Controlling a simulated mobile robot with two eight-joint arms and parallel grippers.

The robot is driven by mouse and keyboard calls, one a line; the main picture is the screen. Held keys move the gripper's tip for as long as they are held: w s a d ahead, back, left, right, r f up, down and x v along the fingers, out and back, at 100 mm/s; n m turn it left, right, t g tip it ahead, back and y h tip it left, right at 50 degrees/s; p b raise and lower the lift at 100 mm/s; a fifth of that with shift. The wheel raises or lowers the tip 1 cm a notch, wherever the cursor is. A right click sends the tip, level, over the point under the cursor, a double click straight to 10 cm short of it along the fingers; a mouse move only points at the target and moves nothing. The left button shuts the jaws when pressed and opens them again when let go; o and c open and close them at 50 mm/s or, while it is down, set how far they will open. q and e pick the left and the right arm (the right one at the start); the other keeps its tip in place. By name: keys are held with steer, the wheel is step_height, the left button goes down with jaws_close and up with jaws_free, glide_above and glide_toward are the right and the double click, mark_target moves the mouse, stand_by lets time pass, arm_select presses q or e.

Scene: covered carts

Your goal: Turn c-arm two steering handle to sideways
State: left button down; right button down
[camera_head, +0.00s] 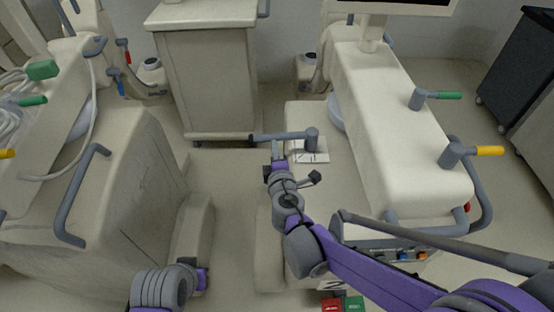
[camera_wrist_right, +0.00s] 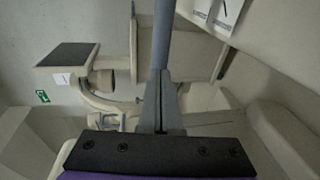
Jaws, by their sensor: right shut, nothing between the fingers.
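The steering handle (camera_head: 292,135) of c-arm two is a grey lever on a round pivot (camera_head: 312,138). In the head view it points left from the pivot. The white c-arm two body (camera_head: 385,120) is at the right, with a "2" label at its near end. My right gripper (camera_head: 277,148) is shut and empty, with its tips right at the near side of the lever; I cannot tell whether they touch. In the right wrist view a grey bar, seemingly the handle (camera_wrist_right: 163,35), runs up from the fingertips (camera_wrist_right: 160,85). My left gripper (camera_head: 203,278) is at the bottom, fingers unclear.
Another white machine (camera_head: 85,190) with a grey rail stands at the left. A white cabinet (camera_head: 210,80) stands behind. Green (camera_head: 445,95) and yellow (camera_head: 489,150) grips stick out from c-arm two. Open floor lies between the machines.

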steer(key=shift+w+f, duration=0.1)
steer(key=shift+w, duration=0.35)
steer(key=shift+w+a+p, duration=0.35)
steer(key=shift+w+p, duration=0.15)
steer(key=shift+w, duration=0.25)
arm_select(q)
steer(key=shift+s+r, duration=0.1)
steer(key=shift+r, duration=0.35)
arm_select(e)
steer(key=shift+s, duration=0.1)
